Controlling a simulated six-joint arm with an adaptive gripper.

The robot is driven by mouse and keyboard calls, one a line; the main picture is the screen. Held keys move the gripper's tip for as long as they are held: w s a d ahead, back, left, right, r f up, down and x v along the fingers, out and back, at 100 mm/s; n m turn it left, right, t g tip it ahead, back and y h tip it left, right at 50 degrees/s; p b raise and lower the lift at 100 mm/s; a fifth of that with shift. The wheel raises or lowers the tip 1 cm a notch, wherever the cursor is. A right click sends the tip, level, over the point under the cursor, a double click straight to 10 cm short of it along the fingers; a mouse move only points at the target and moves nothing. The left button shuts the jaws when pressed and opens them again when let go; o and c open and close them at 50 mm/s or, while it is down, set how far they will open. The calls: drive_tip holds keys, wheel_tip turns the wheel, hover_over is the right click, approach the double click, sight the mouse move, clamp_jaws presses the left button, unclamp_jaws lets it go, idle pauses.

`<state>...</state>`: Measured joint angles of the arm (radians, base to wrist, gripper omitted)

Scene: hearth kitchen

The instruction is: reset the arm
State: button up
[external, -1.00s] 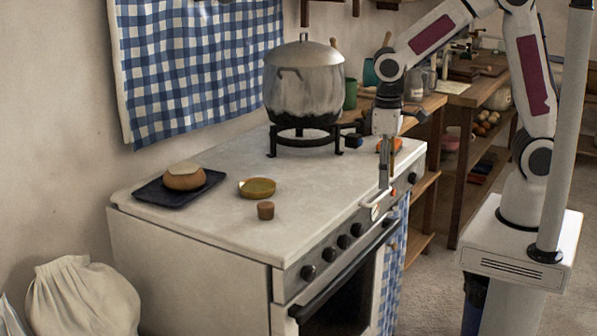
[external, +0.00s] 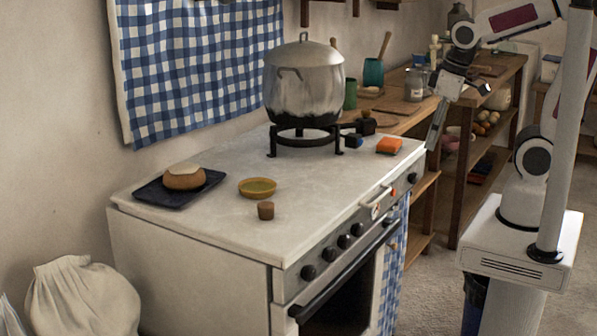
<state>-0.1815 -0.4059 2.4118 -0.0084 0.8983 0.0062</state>
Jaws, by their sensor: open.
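My gripper (external: 433,138) hangs in the air beyond the right end of the white stove (external: 215,215), tilted down and to the left. It is open, with nothing visible between its fingers. My arm reaches to it from the right, folded back towards its base. The gripper is apart from the orange block (external: 389,146) on the stove's right end.
A large pot (external: 304,90) stands on a black burner stand (external: 288,145) on the stove. A dark tray (external: 153,190) with a round loaf (external: 184,178), a yellow dish (external: 258,188) and a cork (external: 265,210) lie left. A wooden counter (external: 412,118) stands behind.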

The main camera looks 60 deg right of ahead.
drive_tip(key=s+d+r+m+t, duration=0.2)
drive_tip(key=s+d+r, duration=0.1)
drive_tip(key=d+r, duration=0.1)
drive_tip(key=shift+s+d+r+t, duration=0.3)
drive_tip(key=shift+s+t, duration=0.05)
drive_tip(key=shift+t, duration=0.05)
idle(2.1)
